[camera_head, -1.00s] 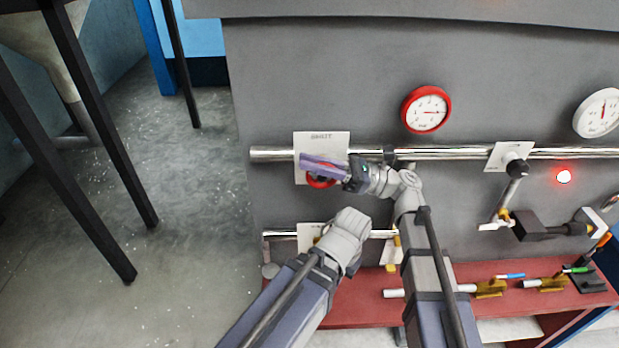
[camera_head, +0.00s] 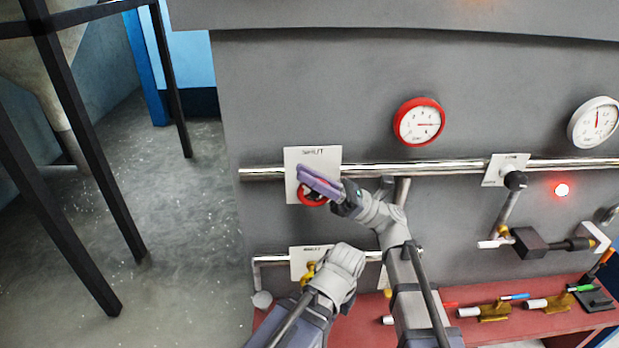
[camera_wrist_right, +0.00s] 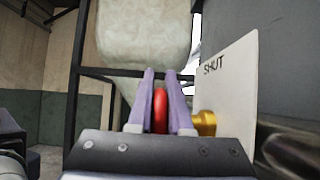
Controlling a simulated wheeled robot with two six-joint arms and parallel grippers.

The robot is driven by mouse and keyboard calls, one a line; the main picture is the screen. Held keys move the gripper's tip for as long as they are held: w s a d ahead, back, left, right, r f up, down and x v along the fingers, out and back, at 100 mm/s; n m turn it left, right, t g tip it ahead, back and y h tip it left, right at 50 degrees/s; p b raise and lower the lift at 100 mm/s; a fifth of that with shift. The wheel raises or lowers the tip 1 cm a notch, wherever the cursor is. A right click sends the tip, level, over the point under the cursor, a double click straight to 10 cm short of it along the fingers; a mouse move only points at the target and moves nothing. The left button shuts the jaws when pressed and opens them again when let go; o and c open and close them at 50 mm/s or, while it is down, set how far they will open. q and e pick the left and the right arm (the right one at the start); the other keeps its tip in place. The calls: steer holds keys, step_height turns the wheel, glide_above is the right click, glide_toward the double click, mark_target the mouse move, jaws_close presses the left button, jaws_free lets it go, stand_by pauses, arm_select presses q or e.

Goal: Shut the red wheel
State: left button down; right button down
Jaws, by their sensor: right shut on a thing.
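The red wheel (camera_head: 312,198) sits on the pipe in front of a white plate marked SHUT (camera_head: 328,156). My right gripper (camera_head: 318,183) reaches it from the right, its purple fingers tilted across the wheel and hiding part of it. In the right wrist view the wheel (camera_wrist_right: 160,110) shows edge-on between the two fingers (camera_wrist_right: 160,104), which are shut on its rim. A brass stem (camera_wrist_right: 206,123) joins it on the plate side. My left arm ends in a grey wrist low in the middle of the head view; its fingers do not show.
A red-rimmed gauge (camera_head: 419,122) and a white gauge (camera_head: 594,123) hang above the chrome pipe (camera_head: 440,168). A lever valve (camera_head: 507,208) and a glowing red lamp (camera_head: 562,190) are to the right. A red bench (camera_head: 545,312) holds several tools. The left floor is open beyond dark posts.

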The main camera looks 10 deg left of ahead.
steer(key=c, duration=0.8)
jaws_free()
steer(key=shift+c, duration=0.2)
steer(key=b+v, duration=0.4)
steer(key=v, duration=0.4)
steer(key=shift+b, duration=0.3)
steer(key=shift+r, duration=0.1)
